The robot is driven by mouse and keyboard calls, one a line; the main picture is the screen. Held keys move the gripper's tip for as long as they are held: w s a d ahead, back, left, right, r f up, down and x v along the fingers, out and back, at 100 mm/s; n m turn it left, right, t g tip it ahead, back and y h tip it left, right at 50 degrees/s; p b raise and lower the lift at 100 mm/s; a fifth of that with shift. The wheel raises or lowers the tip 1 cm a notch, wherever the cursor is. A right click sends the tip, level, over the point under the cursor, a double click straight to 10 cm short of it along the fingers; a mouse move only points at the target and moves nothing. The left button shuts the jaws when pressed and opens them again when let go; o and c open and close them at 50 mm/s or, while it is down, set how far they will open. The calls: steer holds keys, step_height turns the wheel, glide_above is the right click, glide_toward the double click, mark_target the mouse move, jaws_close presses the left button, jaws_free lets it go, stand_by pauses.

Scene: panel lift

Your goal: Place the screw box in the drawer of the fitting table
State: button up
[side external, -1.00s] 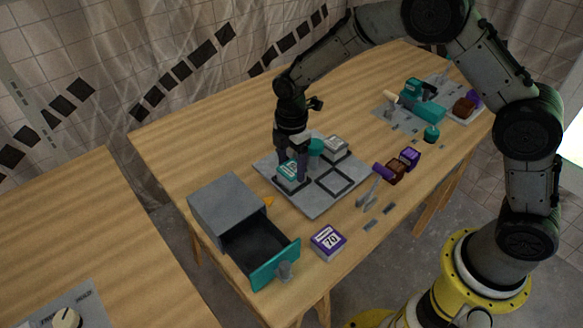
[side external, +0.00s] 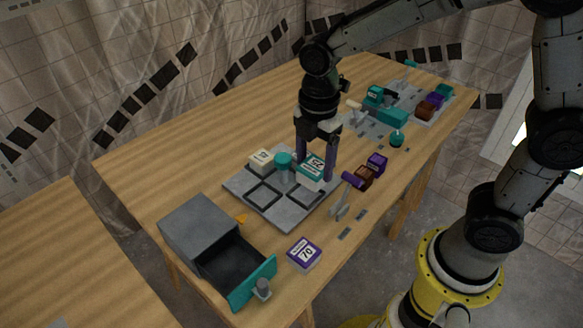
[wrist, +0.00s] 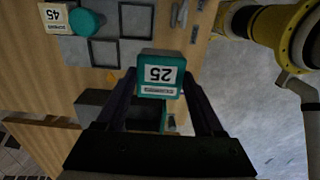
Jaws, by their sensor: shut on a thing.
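My gripper (side external: 314,172) is shut on a teal box marked 25 (side external: 309,162), above the rear right part of the grey tray. In the wrist view the box (wrist: 159,78) sits between both fingers, its white label showing; its small text is not legible. The fitting table's grey drawer unit (side external: 197,229) stands at the table's near left. Its drawer (side external: 235,262) is pulled open, with a teal front (side external: 245,284) and grey knob; the visible inside looks empty. The drawer also shows partly behind the held box in the wrist view (wrist: 150,115).
The grey tray (side external: 289,222) holds a white-topped box marked 45 (side external: 262,160) and a teal cylinder (side external: 283,158). A purple box marked 70 (side external: 304,254) lies right of the drawer. A purple-topped tool (side external: 345,195) and small blocks (side external: 364,177) stand right of the tray.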

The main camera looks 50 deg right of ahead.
steer(key=shift+s+r, duration=0.1)
steer(key=shift+s, duration=0.2)
steer(key=n, duration=0.2)
steer(key=shift+a+n, duration=0.1)
steer(key=shift+n, duration=0.3)
steer(key=a+n, duration=0.1)
steer(key=n, duration=0.1)
steer(key=s+a+n, duration=0.1)
steer(key=a+n, duration=0.1)
steer(key=s+a+n, duration=0.1)
steer(key=a+n, duration=0.1)
steer(key=shift+a+f, duration=0.25)
steer(key=shift+f, duration=0.05)
steer(key=s+a+n, duration=0.4)
steer(key=a+n, duration=0.1)
steer(key=a, duration=0.2)
glide_above(233, 270)
step_height(233, 270, down, 10)
steer(key=shift+s+r, duration=0.1)
steer(key=shift+s, duration=0.05)
steer(key=shift+f, duration=1.75)
